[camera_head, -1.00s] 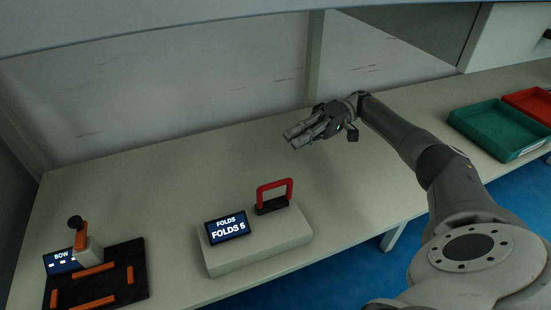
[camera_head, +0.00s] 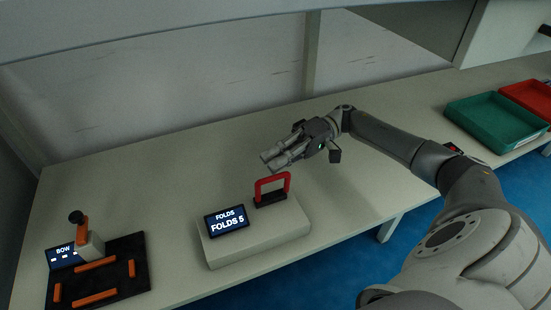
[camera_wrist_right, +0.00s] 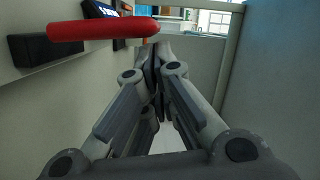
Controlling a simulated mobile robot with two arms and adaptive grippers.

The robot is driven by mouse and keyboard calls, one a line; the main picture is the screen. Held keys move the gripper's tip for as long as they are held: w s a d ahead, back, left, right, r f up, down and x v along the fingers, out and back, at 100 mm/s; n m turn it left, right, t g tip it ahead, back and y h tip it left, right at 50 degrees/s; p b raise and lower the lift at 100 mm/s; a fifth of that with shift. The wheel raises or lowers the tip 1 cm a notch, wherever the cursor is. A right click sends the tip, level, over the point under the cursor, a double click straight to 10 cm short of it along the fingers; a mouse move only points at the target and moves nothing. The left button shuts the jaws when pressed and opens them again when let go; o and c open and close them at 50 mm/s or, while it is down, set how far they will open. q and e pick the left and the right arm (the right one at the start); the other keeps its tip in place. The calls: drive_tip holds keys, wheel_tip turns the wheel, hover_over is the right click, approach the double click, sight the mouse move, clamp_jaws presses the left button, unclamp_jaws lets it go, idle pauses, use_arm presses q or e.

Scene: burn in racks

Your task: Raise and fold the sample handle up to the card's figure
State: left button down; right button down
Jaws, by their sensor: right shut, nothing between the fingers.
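The red sample handle (camera_head: 273,184) stands upright on a dark mount at the right part of a pale box (camera_head: 262,244). The card (camera_head: 227,222) on the same box reads "FOLDS 5". My right gripper (camera_head: 270,164) is shut and empty, just above and behind the handle, and appears apart from it. In the right wrist view the shut fingers (camera_wrist_right: 157,62) point ahead and the red handle (camera_wrist_right: 95,28) lies across the upper left. My left gripper is not in view.
At the left, a black board (camera_head: 120,270) carries orange bars, a lever with a black knob (camera_head: 77,217) and a "BOW" display (camera_head: 62,256). Green (camera_head: 497,122) and red (camera_head: 530,94) trays stand at the far right. The table (camera_head: 130,190) behind the box is clear.

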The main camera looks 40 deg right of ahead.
drive_tip(key=shift+s, duration=0.1)
idle(0.4)
drive_tip(key=shift+s+a+r+n+p, duration=0.15)
drive_tip(key=shift+s+n+p, duration=0.1)
drive_tip(key=shift+n+p, duration=0.5)
drive_tip(key=shift+p, duration=0.35)
